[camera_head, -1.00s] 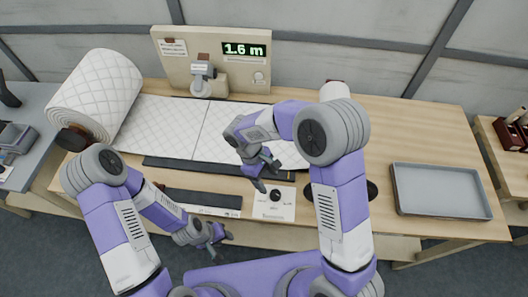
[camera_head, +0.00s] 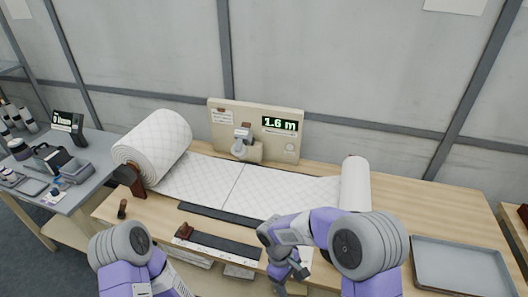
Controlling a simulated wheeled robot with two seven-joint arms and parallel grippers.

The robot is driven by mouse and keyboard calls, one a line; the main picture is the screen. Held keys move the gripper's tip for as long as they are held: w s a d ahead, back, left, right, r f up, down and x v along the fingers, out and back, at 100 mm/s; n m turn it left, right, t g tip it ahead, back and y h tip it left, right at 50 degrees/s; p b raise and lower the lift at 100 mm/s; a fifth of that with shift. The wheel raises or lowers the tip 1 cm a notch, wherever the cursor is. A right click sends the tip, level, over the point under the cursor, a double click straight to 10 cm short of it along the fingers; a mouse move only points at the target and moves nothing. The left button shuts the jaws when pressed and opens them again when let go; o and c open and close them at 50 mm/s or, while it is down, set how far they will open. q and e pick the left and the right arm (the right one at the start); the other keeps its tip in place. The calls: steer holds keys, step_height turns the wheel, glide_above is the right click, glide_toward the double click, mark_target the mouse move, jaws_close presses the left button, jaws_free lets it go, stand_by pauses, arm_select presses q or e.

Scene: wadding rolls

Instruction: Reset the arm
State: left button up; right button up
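My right arm reaches in from the lower right, and its gripper (camera_head: 288,274) hangs over the front part of the wooden table, beside a white sheet that it partly hides. Whether its fingers are apart or closed is not clear. My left arm shows only at the lower left edge, and its gripper is out of view. A large quilted wadding roll (camera_head: 155,146) lies at the left of the table, with its sheet (camera_head: 265,190) spread to the right. A smaller white roll (camera_head: 355,184) lies at the sheet's right end.
A panel (camera_head: 225,133) reading 1.6 m stands behind the sheet. A dark strip (camera_head: 222,216), a ruler bar (camera_head: 220,244) and a brown-handled tool (camera_head: 184,231) lie in front. A grey tray (camera_head: 455,242) is at the right. A grey side table (camera_head: 98,146) holds several devices.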

arm_select(q)
steer(key=shift+w+f+b, duration=0.75)
steer(key=shift+f+b, duration=0.15)
steer(key=shift+f, duration=0.15)
arm_select(e)
steer(key=s+f+m+t+y, duration=0.1)
steer(key=s+f+m+y, duration=0.1)
steer(key=f, duration=0.4)
steer(key=s+d+f+m+t+y, duration=0.1)
steer(key=s+f+m+y, duration=0.1)
steer(key=s+f+m, duration=0.2)
steer(key=s+d+f+m+t+y, duration=0.1)
steer(key=s+f+m+y, duration=0.2)
steer(key=f+m, duration=0.4)
steer(key=shift+s+d+f, duration=0.15)
steer(key=shift+s+f, duration=0.3)
steer(key=shift+f, duration=0.25)
